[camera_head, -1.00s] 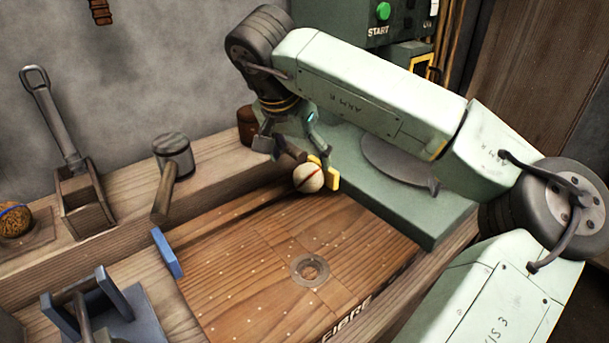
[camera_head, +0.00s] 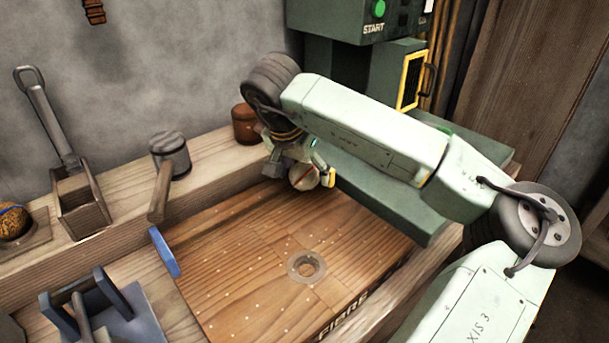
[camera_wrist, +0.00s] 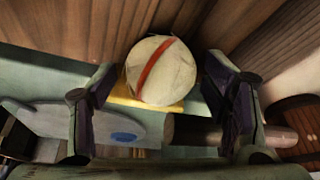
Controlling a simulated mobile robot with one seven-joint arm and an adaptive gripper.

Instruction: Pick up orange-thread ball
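The pale ball (camera_head: 305,178) with one red-orange band sits at the back edge of the wooden board (camera_head: 250,270), beside a yellow block (camera_head: 329,178). My gripper (camera_head: 298,170) is over the ball and partly hides it. In the wrist view the ball (camera_wrist: 161,71) lies between the two dark fingers of my gripper (camera_wrist: 163,88), with a small gap on each side. The fingers are open and hold nothing. The yellow block (camera_wrist: 150,103) shows partly behind the ball.
A second ball, brown-orange with a blue band (camera_head: 14,222), rests at far left. A green machine (camera_head: 380,190) stands right.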

